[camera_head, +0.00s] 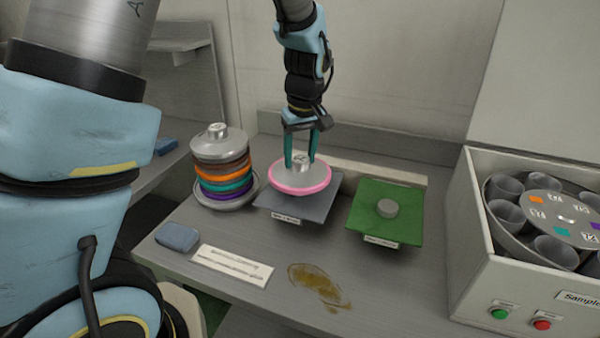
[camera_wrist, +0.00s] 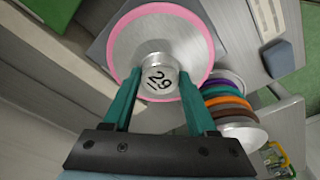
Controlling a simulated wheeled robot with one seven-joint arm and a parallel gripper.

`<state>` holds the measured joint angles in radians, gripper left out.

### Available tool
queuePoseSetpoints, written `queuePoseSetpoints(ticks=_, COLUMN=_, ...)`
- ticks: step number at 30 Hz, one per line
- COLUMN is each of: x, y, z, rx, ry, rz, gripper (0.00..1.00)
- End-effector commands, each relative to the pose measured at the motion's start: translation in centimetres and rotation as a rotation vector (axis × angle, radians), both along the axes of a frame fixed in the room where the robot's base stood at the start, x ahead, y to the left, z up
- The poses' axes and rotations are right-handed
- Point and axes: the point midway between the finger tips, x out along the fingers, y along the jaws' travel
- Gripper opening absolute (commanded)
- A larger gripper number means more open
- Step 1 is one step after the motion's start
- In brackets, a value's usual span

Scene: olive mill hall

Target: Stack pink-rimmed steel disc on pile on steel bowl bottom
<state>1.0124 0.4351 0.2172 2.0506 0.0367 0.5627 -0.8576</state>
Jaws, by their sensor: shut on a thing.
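The pink-rimmed steel disc (camera_head: 300,179) is in the head view over the grey mat (camera_head: 280,208). I cannot tell whether it touches the mat. My gripper (camera_head: 301,160) points down and is shut on the disc's central knob. In the wrist view, the disc (camera_wrist: 130,45) has a pink rim, and its knob, marked with a number, sits between my gripper's fingers (camera_wrist: 157,85). The pile (camera_head: 223,175) of discs with grey-brown, orange, teal and purple rims stands left of it, on the steel bowl bottom (camera_head: 207,202). A plain steel knobbed piece (camera_head: 216,136) tops the pile.
A green mat (camera_head: 372,222) with a small grey cylinder (camera_head: 387,208) lies to the right. A blue-grey pad (camera_head: 177,237), a white label strip (camera_head: 232,266) and a brown spill (camera_head: 315,283) are in front. A sample machine (camera_head: 520,290) with several cups stands at the right.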

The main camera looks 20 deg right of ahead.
Motion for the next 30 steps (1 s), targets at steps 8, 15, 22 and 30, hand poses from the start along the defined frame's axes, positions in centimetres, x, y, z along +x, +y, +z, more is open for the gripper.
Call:
queuePoseSetpoints(ticks=8, x=0.0, y=0.0, z=4.7, rx=-0.002, ry=-0.001, rz=0.000, gripper=0.38)
queuePoseSetpoints(ticks=15, x=0.0, y=0.0, z=7.5, rx=-0.001, ry=0.000, rz=0.000, gripper=0.38)
queuePoseSetpoints(ticks=22, x=0.0, y=0.0, z=8.7, rx=0.000, ry=0.000, rz=0.000, gripper=0.38)
queuePoseSetpoints(ticks=30, x=0.0, y=0.0, z=8.5, rx=0.000, ry=0.000, rz=0.000, gripper=0.38)
